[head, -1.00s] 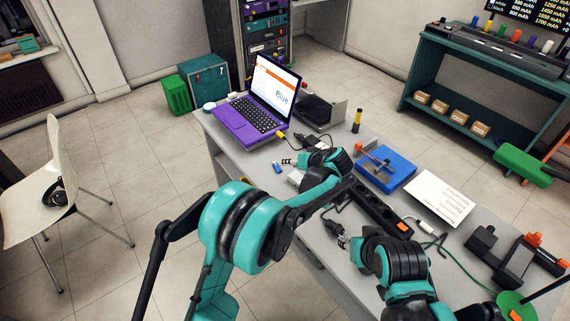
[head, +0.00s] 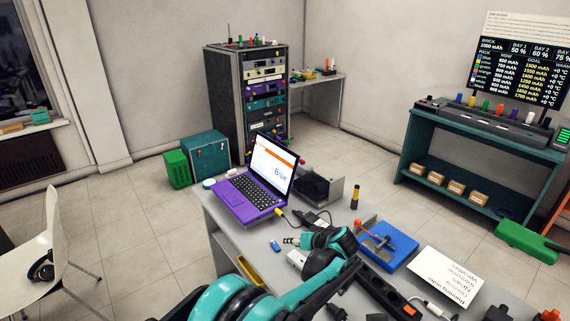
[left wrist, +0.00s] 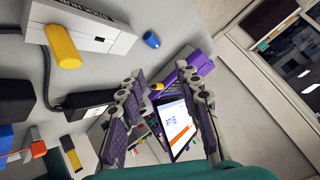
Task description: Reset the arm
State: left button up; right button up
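My left arm comes in from the bottom left of the head view. Its teal and black gripper (head: 290,240) is over the table (head: 222,228), near a small blue stick (head: 275,245) and a pale box (head: 297,258). In the left wrist view its two fingers (left wrist: 163,118) are spread with nothing between them. The laptop (left wrist: 178,128) shows behind the gap. My right gripper (head: 337,312) shows only as a dark tip at the bottom edge of the head view, too little to read its state.
A purple laptop (head: 245,198), an open grey bin (head: 318,188), a blue device (head: 387,245), a white card (head: 444,277) and a black power strip (head: 385,292) crowd the table. A yellow stick (left wrist: 62,46) sits in the white hub (left wrist: 95,30). A chair (head: 50,250) stands left.

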pick_arm(q)
jog(key=s+a+r+g+h, duration=0.1)
jog(key=s+a+r, duration=0.45)
jog(key=a, duration=0.25)
jog(key=s+a+r+g+h, duration=0.1)
jog(key=s+a+r+h, duration=0.1)
jog(key=s+a+r, duration=0.35)
jog(key=s+a+f+h, duration=0.1)
jog(key=s+a, duration=0.2)
jog(key=s, duration=0.4)
jog(key=s+a+f+h, duration=0.1)
jog(key=s+a+f, duration=0.1)
jog(key=s, duration=0.5)
jog(key=s+a+f+t, duration=0.1)
jog(key=s+a, duration=0.3)
jog(key=s, duration=0.3)
jog(key=shift+s+a+f+h, duration=0.2)
jog(key=shift+a+f+h, duration=0.1)
jog(key=shift+h, duration=0.1)
jog(key=shift+w, duration=0.15)
